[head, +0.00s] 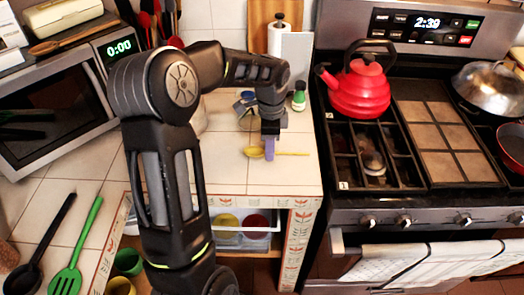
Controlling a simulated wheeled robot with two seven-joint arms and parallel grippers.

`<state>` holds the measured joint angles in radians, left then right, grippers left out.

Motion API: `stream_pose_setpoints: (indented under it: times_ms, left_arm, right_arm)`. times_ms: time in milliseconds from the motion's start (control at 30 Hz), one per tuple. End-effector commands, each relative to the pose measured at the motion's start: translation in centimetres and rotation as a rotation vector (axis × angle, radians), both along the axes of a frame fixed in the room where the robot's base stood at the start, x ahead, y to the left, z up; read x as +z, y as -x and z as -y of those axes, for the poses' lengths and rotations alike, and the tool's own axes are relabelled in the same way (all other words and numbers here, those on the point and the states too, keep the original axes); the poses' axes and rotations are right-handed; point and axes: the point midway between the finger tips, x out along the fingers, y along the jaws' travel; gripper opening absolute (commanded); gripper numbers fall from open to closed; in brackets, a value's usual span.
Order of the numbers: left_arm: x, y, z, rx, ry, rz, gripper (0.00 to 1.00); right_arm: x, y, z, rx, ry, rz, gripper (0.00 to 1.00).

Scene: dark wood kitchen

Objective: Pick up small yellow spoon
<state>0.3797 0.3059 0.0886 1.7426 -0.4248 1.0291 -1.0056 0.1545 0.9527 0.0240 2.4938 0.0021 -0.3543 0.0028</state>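The small yellow spoon (292,154) lies on the white tiled counter (235,175), with its bowl to the left and its handle to the right. My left gripper (270,153) points down at the spoon from above. Its purple fingertip covers the part of the spoon between bowl and handle. Only one finger shows clearly, so I cannot tell whether the fingers are apart or closed, or whether they touch the spoon. My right gripper is not in view.
A green-capped bottle (299,97) and a paper towel roll (285,38) stand behind the gripper. The stove with a red kettle (359,88) is to the right. A microwave (58,110) is at left. The counter's front edge lies just before the spoon.

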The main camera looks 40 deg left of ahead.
Motion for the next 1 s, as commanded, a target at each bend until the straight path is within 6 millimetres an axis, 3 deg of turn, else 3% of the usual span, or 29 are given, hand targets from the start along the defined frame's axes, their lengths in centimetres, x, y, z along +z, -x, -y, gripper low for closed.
stream_pose_setpoints:
  times_ms: [467, 867, 1000]
  left_arm:
    - [0.05, -0.01, 0.01, 0.000, 0.000, 0.000, 0.33]
    - [0.05, -0.01, 0.01, 0.000, 0.000, 0.000, 0.01]
    - [0.05, -0.01, 0.01, 0.000, 0.000, 0.000, 0.00]
  right_arm:
    - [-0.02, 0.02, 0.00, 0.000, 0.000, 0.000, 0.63]
    - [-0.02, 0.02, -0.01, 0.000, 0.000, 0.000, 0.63]
    - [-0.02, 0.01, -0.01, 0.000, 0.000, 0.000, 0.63]
